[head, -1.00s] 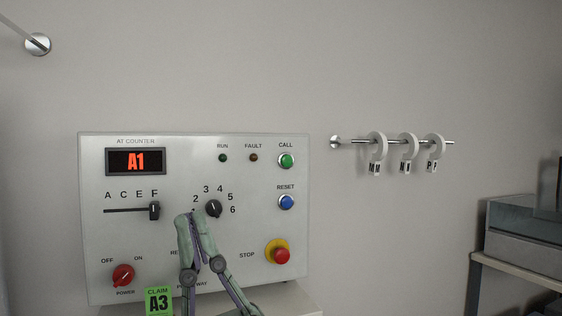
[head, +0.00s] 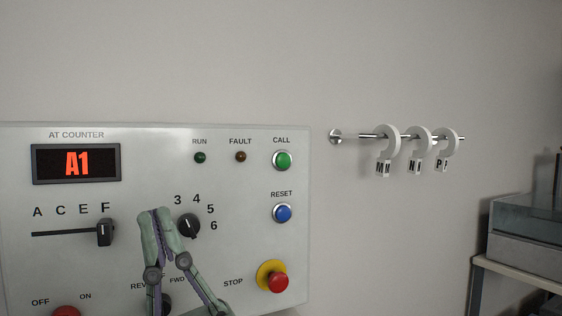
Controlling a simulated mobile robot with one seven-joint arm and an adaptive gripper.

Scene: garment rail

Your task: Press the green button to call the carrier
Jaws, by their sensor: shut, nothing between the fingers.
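The green button (head: 283,160) sits under the word CALL at the upper right of the light grey control panel (head: 140,140). My gripper (head: 156,213) is shut and empty. Its fingertips point up in front of the panel, left of the rotary knob (head: 189,226), lower than the green button and well to its left. I cannot tell whether the fingertips touch the panel. The slider (head: 105,232) stands at F. The RUN lamp (head: 200,157) and FAULT lamp (head: 241,156) look dark.
A blue RESET button (head: 283,213) is below the green one. A red stop button (head: 278,281) on a yellow ring is lower still. A wall rail (head: 364,135) with several tagged white hooks is to the right. Grey boxes (head: 525,240) stand on a shelf at far right.

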